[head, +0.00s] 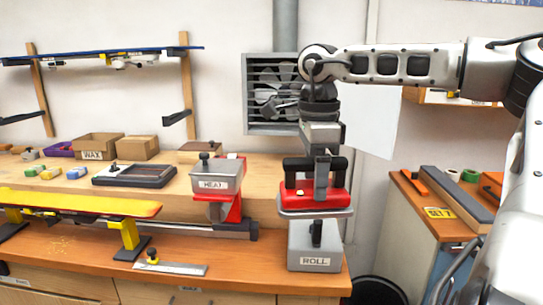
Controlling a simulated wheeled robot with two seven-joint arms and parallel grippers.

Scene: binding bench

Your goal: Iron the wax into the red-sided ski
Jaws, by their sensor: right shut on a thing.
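My right gripper (322,170) is shut on the black handle of a red iron (328,197) with a grey base plate. It holds the iron upright, just above or on the grey box marked ROLL (316,258); I cannot tell if they touch. A yellow-topped ski (80,203) lies level on yellow vises at the left, well away from the iron. Its side looks dark orange or reddish, but is too thin to be sure. My left gripper is out of view.
A grey block marked HEAT (215,177) stands on a red stand left of the iron. A flat scraper (170,267) lies at the front. Wax blocks (77,172) and a box marked WAX (97,147) are on the raised shelf. A blue ski (100,53) hangs on the wall rack.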

